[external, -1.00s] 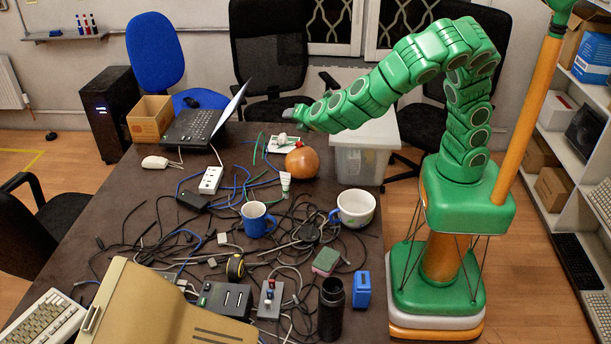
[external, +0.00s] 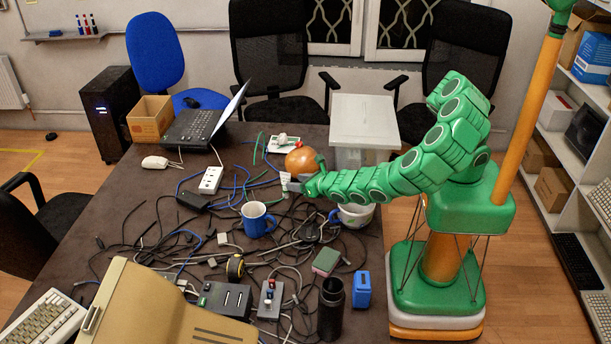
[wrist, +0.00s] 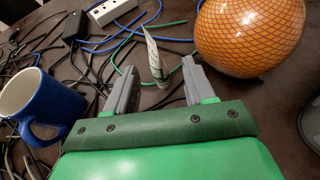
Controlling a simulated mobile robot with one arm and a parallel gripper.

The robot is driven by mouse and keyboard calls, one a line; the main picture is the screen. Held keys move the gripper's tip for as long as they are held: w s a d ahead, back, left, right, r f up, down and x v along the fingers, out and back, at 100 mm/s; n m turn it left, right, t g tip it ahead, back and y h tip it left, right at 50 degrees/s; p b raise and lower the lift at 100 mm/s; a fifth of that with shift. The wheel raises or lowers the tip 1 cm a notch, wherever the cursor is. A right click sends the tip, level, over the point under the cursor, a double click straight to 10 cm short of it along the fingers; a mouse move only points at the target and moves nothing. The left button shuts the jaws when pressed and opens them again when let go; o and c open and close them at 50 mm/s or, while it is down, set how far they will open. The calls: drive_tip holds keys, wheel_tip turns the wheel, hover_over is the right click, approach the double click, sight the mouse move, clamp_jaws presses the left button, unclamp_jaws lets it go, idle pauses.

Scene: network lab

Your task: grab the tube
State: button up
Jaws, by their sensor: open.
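My gripper is open and holds nothing. In the external view my gripper (external: 292,185) is low over the table at the tube (external: 284,179), and its fingers partly hide the tube.
An orange patterned ball (wrist: 250,35) sits close to the right of my right finger. A blue mug (wrist: 40,105) stands to the left. A white bowl-like cup (external: 356,216) is under my forearm. Tangled cables and a power strip (external: 211,180) cover much of the table.

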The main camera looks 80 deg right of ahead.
sight(282, 182)
drive_tip(key=shift+f, duration=0.25)
drive_tip(key=shift+x, duration=0.8)
drive_tip(key=shift+a+x, duration=0.2)
drive_tip(key=shift+x, duration=2.9)
drive_tip(key=shift+w+r, duration=0.1)
drive_tip(key=shift+r, duration=0.05)
drive_tip(key=shift+a, duration=0.1)
clamp_jaws()
